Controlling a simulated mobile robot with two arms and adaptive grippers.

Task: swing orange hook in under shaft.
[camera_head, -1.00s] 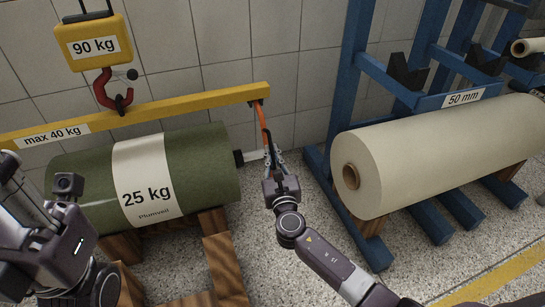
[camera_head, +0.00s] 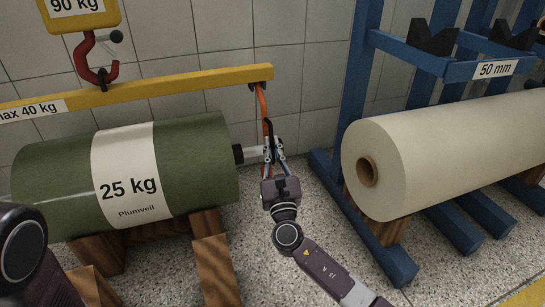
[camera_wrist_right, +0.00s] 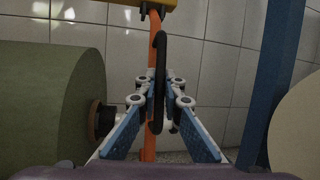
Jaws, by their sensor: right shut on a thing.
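The orange hook (camera_head: 262,103) hangs from the right end of the yellow beam (camera_head: 190,84). Its orange strip also shows in the right wrist view (camera_wrist_right: 150,151), behind a black loop-shaped part (camera_wrist_right: 160,80). My right gripper (camera_head: 273,152) is shut on the hook, with the black part between its fingertips. The pale shaft (camera_head: 252,153) sticks out of a black collar at the right end of the green roll (camera_head: 190,165). Its tip is beside the fingers and the hook. The hook's lower end is hidden by my gripper, so I cannot tell whether it lies under the shaft. My left gripper is out of view.
The green roll rests on wooden supports (camera_head: 215,268). A red crane hook (camera_head: 94,62) holds the beam. A cream roll (camera_head: 440,150) on a blue rack (camera_head: 350,100) stands to the right. Some bare floor separates my right gripper from the rack.

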